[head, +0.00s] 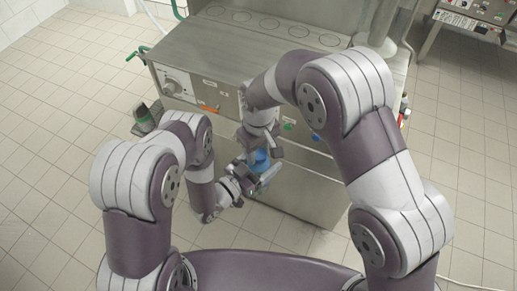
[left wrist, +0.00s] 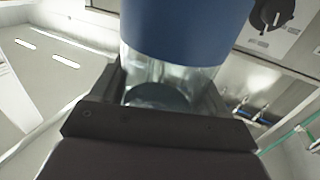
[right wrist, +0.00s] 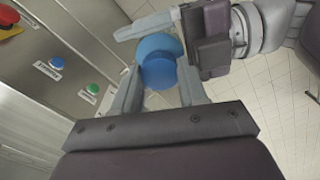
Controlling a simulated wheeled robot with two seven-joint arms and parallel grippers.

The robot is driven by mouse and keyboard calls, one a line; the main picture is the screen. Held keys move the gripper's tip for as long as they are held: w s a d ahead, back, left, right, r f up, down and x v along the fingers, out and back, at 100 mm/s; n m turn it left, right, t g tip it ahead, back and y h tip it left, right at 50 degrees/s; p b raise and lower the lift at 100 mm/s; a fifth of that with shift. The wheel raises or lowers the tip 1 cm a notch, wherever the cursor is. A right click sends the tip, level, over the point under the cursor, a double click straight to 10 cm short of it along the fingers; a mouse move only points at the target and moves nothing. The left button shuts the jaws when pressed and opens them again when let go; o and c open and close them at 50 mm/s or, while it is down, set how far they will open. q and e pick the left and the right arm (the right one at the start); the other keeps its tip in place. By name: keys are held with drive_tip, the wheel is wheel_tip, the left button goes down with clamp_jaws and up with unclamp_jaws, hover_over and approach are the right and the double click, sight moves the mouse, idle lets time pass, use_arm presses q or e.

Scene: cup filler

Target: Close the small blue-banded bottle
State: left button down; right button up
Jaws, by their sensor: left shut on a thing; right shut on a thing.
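The small blue-banded bottle (left wrist: 185,30) fills the top of the left wrist view, with a wide blue band and a clear end. My left gripper (left wrist: 170,92) is shut on it. In the head view it is a small blue shape (head: 262,161) between my two grippers. My right gripper (right wrist: 163,88) is shut on a blue cap (right wrist: 159,74). Behind the cap, the lighter blue of the bottle (right wrist: 153,45) shows beside my left gripper's finger. Cap and bottle overlap in this view; I cannot tell whether they touch.
A steel machine (head: 240,50) stands just beyond my grippers, with a black knob (head: 173,87) and a green button (head: 288,127) on its front. A dark green-and-grey object (head: 146,119) stands at its left. Tiled floor (head: 60,130) is clear at left.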

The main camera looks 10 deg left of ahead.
drive_tip(key=shift+m, duration=0.3)
drive_tip(key=o, duration=1.2)
drive_tip(key=shift+o, duration=0.2)
drive_tip(key=shift+r, duration=0.15)
wheel_tip(320, 180, up, 7)
drive_tip(key=shift+r, duration=0.1)
drive_tip(key=shift+w, duration=0.1)
